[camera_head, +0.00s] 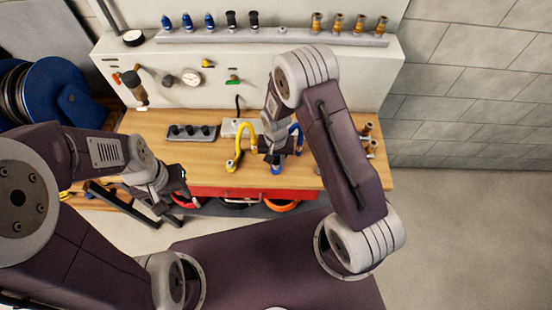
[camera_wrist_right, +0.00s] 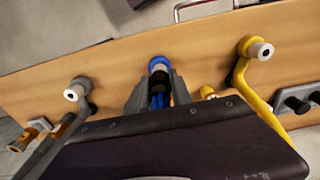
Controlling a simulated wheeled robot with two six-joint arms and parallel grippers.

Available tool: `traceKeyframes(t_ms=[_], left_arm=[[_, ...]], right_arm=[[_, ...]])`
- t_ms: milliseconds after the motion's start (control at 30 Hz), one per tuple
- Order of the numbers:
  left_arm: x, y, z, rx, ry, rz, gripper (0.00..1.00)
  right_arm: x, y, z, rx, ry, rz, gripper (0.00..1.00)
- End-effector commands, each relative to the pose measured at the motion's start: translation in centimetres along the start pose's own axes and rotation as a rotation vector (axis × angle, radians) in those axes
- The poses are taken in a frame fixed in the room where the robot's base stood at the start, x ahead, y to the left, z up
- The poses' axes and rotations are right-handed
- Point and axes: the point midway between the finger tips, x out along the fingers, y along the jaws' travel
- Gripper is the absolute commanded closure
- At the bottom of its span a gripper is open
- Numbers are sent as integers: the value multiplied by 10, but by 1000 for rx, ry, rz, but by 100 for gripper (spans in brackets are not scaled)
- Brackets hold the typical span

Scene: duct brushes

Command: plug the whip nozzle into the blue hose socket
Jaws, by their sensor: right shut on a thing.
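My right gripper (camera_head: 272,152) is low over the wooden bench at the blue hose (camera_head: 297,132). In the right wrist view my right gripper (camera_wrist_right: 156,92) is shut on a dark piece with blue strips (camera_wrist_right: 158,99), which looks like the whip nozzle. The blue hose socket (camera_wrist_right: 158,62) is a blue ring right at the fingertips, in line with the held piece. It also shows in the head view (camera_head: 277,169). Whether the piece is inside the ring or only against it, I cannot tell. My left gripper (camera_head: 181,190) hangs in front of the bench, away from the hoses; its jaw opening is unclear.
A yellow hose (camera_head: 234,157) stands left of the blue one. A grey hose end (camera_wrist_right: 76,91) and brass fittings (camera_head: 369,142) are on its other side. Several nozzles line the back shelf (camera_head: 280,37).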

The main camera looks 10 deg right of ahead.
Motion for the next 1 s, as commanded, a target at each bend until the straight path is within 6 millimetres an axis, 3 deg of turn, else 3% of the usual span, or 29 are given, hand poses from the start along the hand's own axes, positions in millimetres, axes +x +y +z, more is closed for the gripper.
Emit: traceKeyframes(t_ms=[1000], left_arm=[[8,0,1,0,0,0,64]], right_arm=[[9,0,0,0,0,0,100]])
